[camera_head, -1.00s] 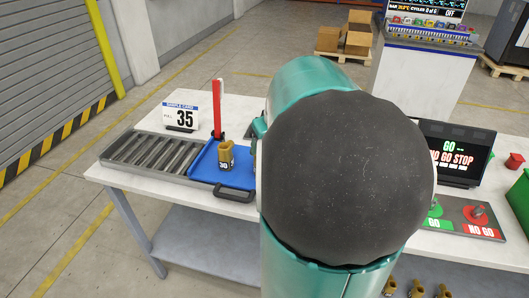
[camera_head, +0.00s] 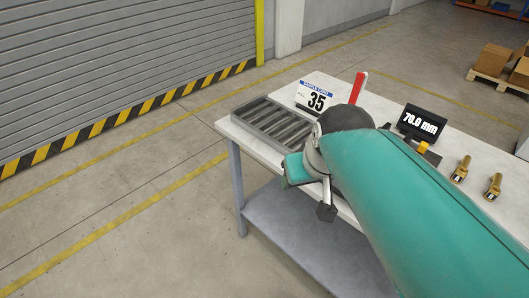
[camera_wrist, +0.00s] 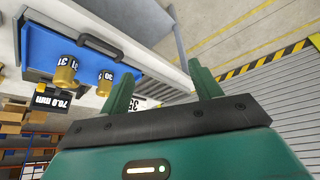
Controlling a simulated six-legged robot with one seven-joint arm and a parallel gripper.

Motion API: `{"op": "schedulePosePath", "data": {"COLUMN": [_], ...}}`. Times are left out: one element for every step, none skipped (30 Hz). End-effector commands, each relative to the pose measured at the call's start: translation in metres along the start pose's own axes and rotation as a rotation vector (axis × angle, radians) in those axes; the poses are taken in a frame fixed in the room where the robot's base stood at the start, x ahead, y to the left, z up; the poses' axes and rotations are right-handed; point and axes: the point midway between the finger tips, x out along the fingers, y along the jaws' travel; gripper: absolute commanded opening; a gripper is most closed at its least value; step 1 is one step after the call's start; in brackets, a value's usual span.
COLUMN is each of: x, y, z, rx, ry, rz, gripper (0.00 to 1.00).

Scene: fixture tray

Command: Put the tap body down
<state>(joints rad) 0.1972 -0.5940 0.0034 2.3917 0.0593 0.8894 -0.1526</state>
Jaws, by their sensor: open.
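My gripper (camera_wrist: 162,88) is open, with its two green fingers spread and nothing between them in the wrist view. Two brass tap bodies are in the wrist view: one (camera_wrist: 65,76) with a label that seems to read 31, and one (camera_wrist: 104,87) labelled 30. They stand at the blue tray (camera_wrist: 42,46), to the left of my fingers and clear of them. In the head view my arm hides the blue tray and these tap bodies. Two other brass pieces, one (camera_head: 461,168) nearer the display and one (camera_head: 494,186) farther right, stand on the bench.
A grey slotted rack (camera_head: 272,124) lies at the bench's left end. The sample card (camera_head: 314,97) reads 35, with a red upright piece (camera_head: 358,87) nearby. A black display (camera_head: 421,123) reads 70.0 mm. The floor left of the bench is clear.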

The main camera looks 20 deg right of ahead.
Motion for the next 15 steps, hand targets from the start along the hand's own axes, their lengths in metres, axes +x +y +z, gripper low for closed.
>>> {"op": "schedulePosePath", "data": {"x": [-0.004,-0.006,-0.007,-0.008,-0.009,-0.009,-0.010,-0.010,-0.010,-0.010,-0.010,-0.010,-0.010,-0.010,-0.010], "y": [-0.017,-0.025,-0.032,-0.037,-0.041,-0.044,-0.046,-0.047,-0.048,-0.048,-0.048,-0.048,-0.048,-0.048,-0.048], "z": [0.011,0.017,0.025,0.029,0.033,0.037,0.039,0.040,0.042,0.042,0.042,0.042,0.042,0.041,0.041], "rx": [-0.027,-0.035,-0.044,-0.048,-0.053,-0.056,-0.059,-0.059,-0.059,-0.059,-0.058,-0.057,-0.057,-0.057,-0.057], "ry": [0.014,0.019,0.024,0.027,0.030,0.033,0.035,0.035,0.035,0.035,0.035,0.035,0.034,0.035,0.034], "rz": [-0.015,-0.021,-0.027,-0.032,-0.036,-0.039,-0.041,-0.042,-0.043,-0.043,-0.043,-0.042,-0.042,-0.042,-0.042], "gripper": [0.63,0.63,0.63,0.63,0.63,0.63,0.63,0.63,0.63,0.63,0.63,0.63,0.63,0.63,0.63]}}
